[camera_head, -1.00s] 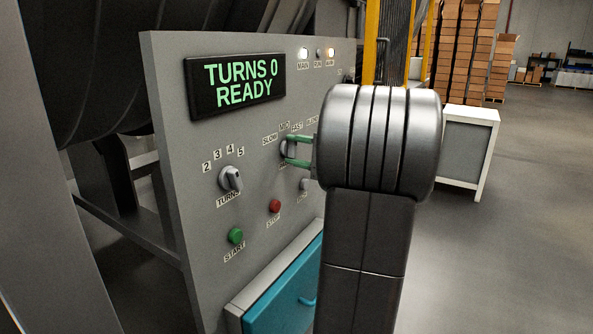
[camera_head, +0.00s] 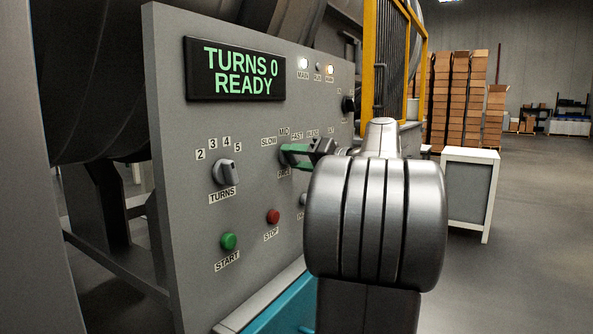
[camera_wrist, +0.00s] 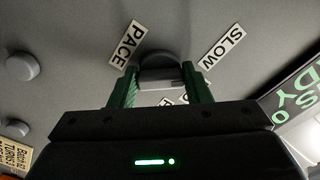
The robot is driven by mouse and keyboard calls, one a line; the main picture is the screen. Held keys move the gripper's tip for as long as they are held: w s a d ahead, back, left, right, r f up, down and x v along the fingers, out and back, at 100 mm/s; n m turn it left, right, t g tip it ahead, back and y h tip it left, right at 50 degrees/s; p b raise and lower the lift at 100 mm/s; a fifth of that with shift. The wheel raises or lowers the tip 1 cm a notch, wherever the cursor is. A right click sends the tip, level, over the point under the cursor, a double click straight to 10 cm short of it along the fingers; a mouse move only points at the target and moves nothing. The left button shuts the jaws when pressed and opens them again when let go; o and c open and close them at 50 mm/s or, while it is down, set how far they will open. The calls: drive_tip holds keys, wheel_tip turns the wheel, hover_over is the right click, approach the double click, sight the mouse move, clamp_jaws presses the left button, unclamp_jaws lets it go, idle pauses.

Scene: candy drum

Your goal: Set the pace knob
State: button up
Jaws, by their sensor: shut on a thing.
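In the head view my gripper (camera_head: 292,155) reaches the panel below the SLOW, MID and FAST labels and hides most of the knob. I cannot tell which label the knob points at.
The display (camera_head: 236,70) reads TURNS 0 READY. The turns knob (camera_head: 227,172), green start button (camera_head: 228,241) and red stop button (camera_head: 273,216) are left of and below my gripper. A yellow-framed guard (camera_head: 368,60) stands beyond the panel. Open floor lies to the right.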

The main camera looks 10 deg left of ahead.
drive_tip(key=shift+f+n+b, duration=0.1)
drive_tip(key=shift+n+b, duration=0.3)
drive_tip(key=shift+n, duration=0.1)
drive_tip(key=o, duration=1)
drive_tip(key=shift+d, duration=0.1)
drive_tip(key=p+v, duration=0.1)
drive_tip(key=v, duration=1.2)
drive_tip(key=shift+s+d+p, duration=0.15)
drive_tip(key=shift+d+p, duration=0.2)
drive_tip(key=shift+a, duration=0.1)
